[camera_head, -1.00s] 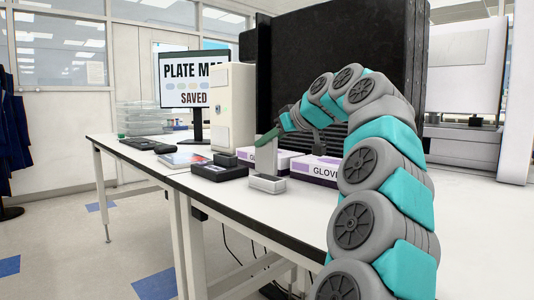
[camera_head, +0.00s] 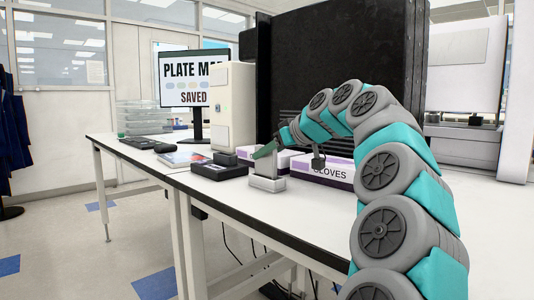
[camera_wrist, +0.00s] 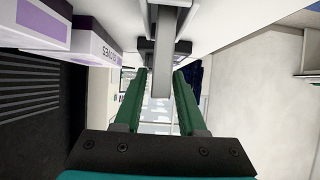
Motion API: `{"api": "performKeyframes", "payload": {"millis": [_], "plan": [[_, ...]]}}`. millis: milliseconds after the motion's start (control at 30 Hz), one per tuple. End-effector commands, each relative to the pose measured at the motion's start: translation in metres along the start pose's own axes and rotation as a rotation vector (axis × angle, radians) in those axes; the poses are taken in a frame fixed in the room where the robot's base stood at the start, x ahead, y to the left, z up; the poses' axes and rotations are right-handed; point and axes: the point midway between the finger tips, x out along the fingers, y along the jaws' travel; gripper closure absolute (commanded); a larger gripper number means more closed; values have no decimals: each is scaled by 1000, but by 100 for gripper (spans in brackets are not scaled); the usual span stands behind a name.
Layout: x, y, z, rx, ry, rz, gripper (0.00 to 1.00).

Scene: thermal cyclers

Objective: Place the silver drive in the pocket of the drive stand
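The silver drive (camera_head: 268,165) stands upright in the head view, its lower end down at the grey drive stand (camera_head: 267,184) near the table's front edge. The pocket's inside is hidden, so I cannot see how deep the drive sits. My gripper (camera_head: 264,151) is at the top of the drive. In the wrist view the drive (camera_wrist: 160,82) lies between the two green fingers of my gripper (camera_wrist: 160,74). Slim gaps show on both sides of the drive, so the fingers look open around it.
White and purple glove boxes (camera_head: 325,172) stand close behind and right of the stand. A black device (camera_head: 220,170) sits to its left. A monitor (camera_head: 194,80) and a beige cabinet (camera_head: 233,105) stand farther back. The table's front right is clear.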

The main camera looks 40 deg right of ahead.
Motion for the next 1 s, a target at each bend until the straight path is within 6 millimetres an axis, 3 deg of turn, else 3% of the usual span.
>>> {"api": "performKeyframes", "payload": {"millis": [100, 467, 1000], "plan": [[0, 0, 0, 0, 0, 0, 48], [-6, 0, -3, 0, 2, 1, 48], [-105, 1, -4, 0, 3, 2, 48]]}}
